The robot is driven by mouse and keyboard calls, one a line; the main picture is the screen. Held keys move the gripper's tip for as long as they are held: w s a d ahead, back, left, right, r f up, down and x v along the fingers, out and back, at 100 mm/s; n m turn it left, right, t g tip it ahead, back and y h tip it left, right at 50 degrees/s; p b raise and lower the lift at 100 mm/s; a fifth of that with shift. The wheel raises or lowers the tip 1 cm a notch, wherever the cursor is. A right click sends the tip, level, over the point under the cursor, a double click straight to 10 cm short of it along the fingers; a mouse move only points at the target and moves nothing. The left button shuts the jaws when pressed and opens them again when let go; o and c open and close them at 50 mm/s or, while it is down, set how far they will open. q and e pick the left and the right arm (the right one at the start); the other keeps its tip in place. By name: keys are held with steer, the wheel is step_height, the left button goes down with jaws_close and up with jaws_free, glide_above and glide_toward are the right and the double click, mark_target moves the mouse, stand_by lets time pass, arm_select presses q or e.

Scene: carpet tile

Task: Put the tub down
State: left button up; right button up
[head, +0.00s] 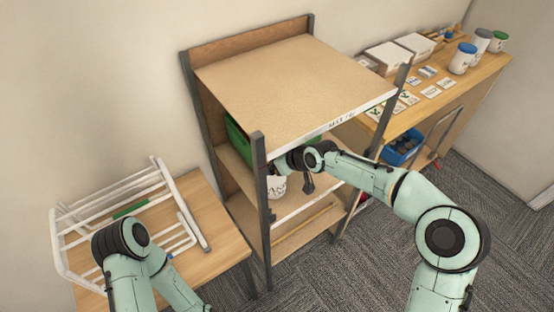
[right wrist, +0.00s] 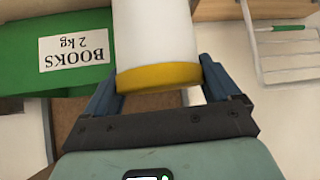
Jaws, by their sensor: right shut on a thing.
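A white tub (head: 277,187) with dark marks on its side shows in the head view inside the shelf unit, near its left front post. In the right wrist view the tub (right wrist: 156,35) is white with a yellow band at the end nearest me. My right gripper (right wrist: 160,82) is shut on it, a finger on each side. In the head view my right gripper (head: 277,167) is partly hidden at the shelf front. I cannot tell whether the tub's base touches the shelf. My left arm is at the lower left; its gripper does not show.
The shelf unit (head: 295,80) has a bare top board. A green box (right wrist: 20,50) labelled BOOKS 2 kg is close beside the tub. A white rack (head: 75,270) stands on the left table. Jars, cards and white boxes fill the right bench; a blue bin (head: 402,147) sits below.

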steer(key=shift+a+r, duration=0.1)
steer(key=shift+r, duration=0.15)
steer(key=o, duration=1.8)
steer(key=shift+f, duration=0.35)
steer(key=shift+s+d+r, duration=0.1)
steer(key=shift+d+r, duration=0.1)
steer(key=shift+r, duration=0.1)
steer(key=v, duration=0.7)
steer(key=shift+s+b, duration=0.15)
steer(key=shift+b, duration=0.25)
